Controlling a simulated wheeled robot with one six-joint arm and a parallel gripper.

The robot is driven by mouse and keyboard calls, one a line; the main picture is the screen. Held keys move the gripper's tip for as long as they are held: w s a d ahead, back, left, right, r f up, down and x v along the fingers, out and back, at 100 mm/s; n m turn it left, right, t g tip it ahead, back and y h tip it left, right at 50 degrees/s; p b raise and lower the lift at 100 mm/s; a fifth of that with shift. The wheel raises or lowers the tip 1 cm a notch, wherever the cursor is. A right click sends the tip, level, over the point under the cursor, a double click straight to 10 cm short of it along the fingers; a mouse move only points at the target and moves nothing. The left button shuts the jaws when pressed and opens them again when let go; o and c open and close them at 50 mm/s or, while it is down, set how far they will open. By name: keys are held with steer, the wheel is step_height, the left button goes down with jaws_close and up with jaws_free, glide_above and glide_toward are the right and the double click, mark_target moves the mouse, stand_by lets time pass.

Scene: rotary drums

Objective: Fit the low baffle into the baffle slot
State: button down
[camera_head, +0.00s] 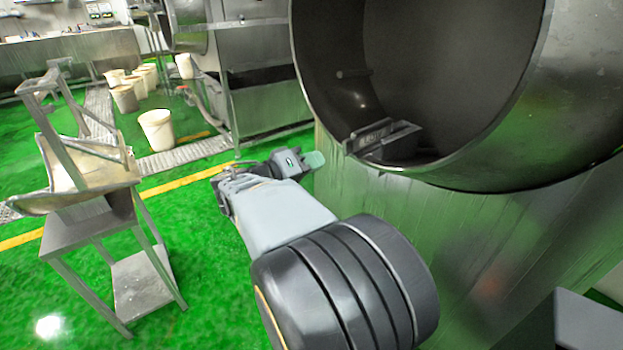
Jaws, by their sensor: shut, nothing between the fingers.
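The large steel drum (470,178) has its mouth open at the upper right. A dark metal fixture (388,143) with an upright plate sits inside the drum's lower lip, at the left. I cannot tell which part of it is the baffle slot and whether the low baffle is in it. My gripper (316,160) shows small at the end of my arm, with a pale green tip pointing right. It is shut and empty, left of and slightly below the fixture, apart from it in the picture.
A metal stand (95,222) with a curved sheet-metal piece on top stands at the left. White buckets (157,130) stand behind on the green floor. A steel cabinet (262,95) stands behind my gripper. Open floor lies between the stand and my arm.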

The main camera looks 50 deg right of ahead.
mark_target(352, 147)
steer(key=p+x, duration=0.1)
steer(key=x, duration=0.2)
steer(key=shift+s+d+r+p, duration=0.1)
steer(key=shift+d+r+p, duration=0.05)
steer(key=shift+d+p, duration=0.2)
steer(key=shift+p+x, duration=0.45)
steer(key=shift+x, duration=0.65)
steer(key=shift+b+x, duration=2.7)
steer(key=shift+x, duration=1.85)
steer(key=shift+a, duration=0.1)
steer(key=shift+b+v, duration=0.55)
steer(key=shift+v, duration=0.7)
steer(key=v, duration=1.3)
steer(key=shift+w+a+b, duration=0.2)
steer(key=shift+a+b, duration=0.1)
steer(key=shift+b, duration=0.1)
